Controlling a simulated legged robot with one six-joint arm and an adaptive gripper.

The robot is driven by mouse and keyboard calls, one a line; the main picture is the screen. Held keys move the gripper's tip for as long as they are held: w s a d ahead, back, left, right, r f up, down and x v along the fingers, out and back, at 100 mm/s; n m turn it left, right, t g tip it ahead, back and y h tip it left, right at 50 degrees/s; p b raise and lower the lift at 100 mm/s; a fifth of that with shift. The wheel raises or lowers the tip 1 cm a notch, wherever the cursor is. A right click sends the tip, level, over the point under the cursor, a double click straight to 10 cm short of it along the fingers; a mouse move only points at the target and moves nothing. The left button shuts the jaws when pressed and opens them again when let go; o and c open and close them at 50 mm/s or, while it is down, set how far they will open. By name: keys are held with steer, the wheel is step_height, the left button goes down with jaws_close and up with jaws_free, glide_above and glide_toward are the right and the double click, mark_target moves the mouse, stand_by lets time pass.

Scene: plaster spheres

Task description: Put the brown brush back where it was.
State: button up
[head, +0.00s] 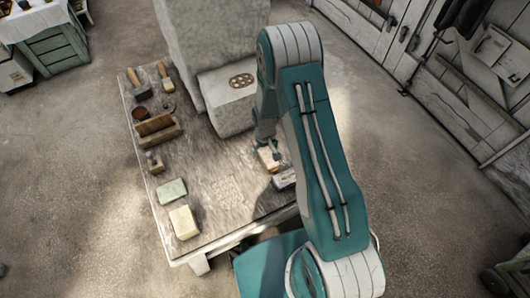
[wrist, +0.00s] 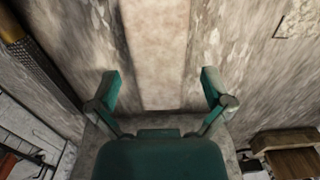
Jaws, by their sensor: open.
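A pale brown, pinkish-topped block (head: 269,158) lies on the worktable (head: 225,215), right beside my gripper (head: 274,150). I cannot tell for sure whether it is the brown brush; no bristles show. In the wrist view a long pale pinkish-brown piece (wrist: 157,50) runs from the top edge down to between the fingertips of my gripper (wrist: 160,88). The two teal fingers are spread wide, with a gap on each side of that piece. My gripper is open and empty. My arm hides part of the table's right side.
A grey block (head: 284,178) lies close to the gripper. A brown wooden holder (head: 157,128), a green block (head: 171,190) and a cream block (head: 184,222) stand on the left. A stone block (head: 230,100) is behind. The table's front middle is clear.

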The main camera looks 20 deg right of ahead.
step_height(320, 180, up, 10)
step_height(320, 180, up, 12)
steer(key=t, duration=0.1)
glide_above(265, 152)
steer(key=s, duration=0.1)
steer(key=s+r+m+t, duration=0.15)
steer(key=s+r, duration=0.35)
steer(key=r, duration=0.5)
steer(key=s+r+t, duration=0.1)
steer(key=s+r, duration=0.5)
steer(key=s, duration=0.2)
steer(key=s+r+t, duration=0.2)
steer(key=s+r, duration=0.4)
steer(key=s, duration=0.3)
steer(key=shift+s+m, duration=0.15)
steer(key=shift+m, duration=0.2)
